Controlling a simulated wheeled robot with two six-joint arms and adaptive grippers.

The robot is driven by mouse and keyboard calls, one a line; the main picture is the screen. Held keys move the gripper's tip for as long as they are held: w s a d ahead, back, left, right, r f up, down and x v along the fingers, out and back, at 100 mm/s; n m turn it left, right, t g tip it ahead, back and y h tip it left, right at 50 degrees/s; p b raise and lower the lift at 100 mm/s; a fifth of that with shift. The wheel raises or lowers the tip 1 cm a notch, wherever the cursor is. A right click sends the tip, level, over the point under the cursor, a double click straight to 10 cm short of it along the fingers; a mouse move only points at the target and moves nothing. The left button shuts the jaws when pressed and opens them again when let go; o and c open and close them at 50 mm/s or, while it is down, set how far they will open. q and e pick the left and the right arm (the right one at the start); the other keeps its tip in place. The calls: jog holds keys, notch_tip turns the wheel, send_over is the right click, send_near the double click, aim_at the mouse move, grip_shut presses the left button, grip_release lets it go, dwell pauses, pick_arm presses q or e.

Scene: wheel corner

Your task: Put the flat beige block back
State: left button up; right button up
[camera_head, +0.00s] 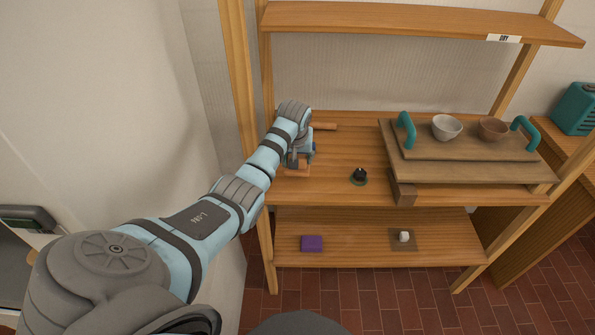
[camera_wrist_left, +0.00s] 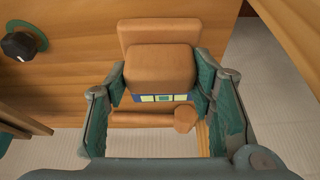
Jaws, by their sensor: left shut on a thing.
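My left gripper (camera_head: 300,158) is over the left end of the middle shelf. In the left wrist view my left gripper (camera_wrist_left: 160,85) has its fingers on both sides of a smooth tan block (camera_wrist_left: 160,68), which appears to be the flat beige block, and is shut on it. A strip with blue and pale yellow patches shows just below this block. Another tan piece (camera_wrist_left: 158,33) shows behind it. A tan bar with a knobbed end (camera_wrist_left: 150,118) lies nearer the camera. In the head view a tan piece (camera_head: 323,126) sticks out beyond the gripper. My right gripper is not in view.
A black knob on a green ring (camera_head: 359,176) is on the middle shelf (camera_head: 340,150), right of the gripper. A wooden tray with teal handles (camera_head: 470,148) bears two bowls. The lower shelf (camera_head: 355,235) bears a purple block (camera_head: 312,243). A post and wall bound the left.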

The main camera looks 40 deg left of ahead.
aim_at(299, 171)
pick_arm(q)
jog(key=shift+f, duration=2.3)
jog(key=shift+f, duration=0.15)
jog(key=o, duration=1)
jog(key=shift+o, duration=0.2)
jog(key=shift+f+b, duration=0.15)
jog(key=shift+b, duration=0.35)
jog(key=p+v, duration=0.1)
jog(key=v, duration=0.1)
jog(key=w+p+v, duration=0.1)
jog(key=v, duration=0.5)
jog(key=shift+w+d+r+p, duration=0.1)
jog(key=shift+w+r+p, duration=0.05)
jog(key=shift+r+p, duration=0.25)
jog(key=v, duration=0.6)
jog(key=shift+s+p, duration=0.25)
jog(key=shift+p, duration=0.1)
jog(key=shift+d, duration=0.1)
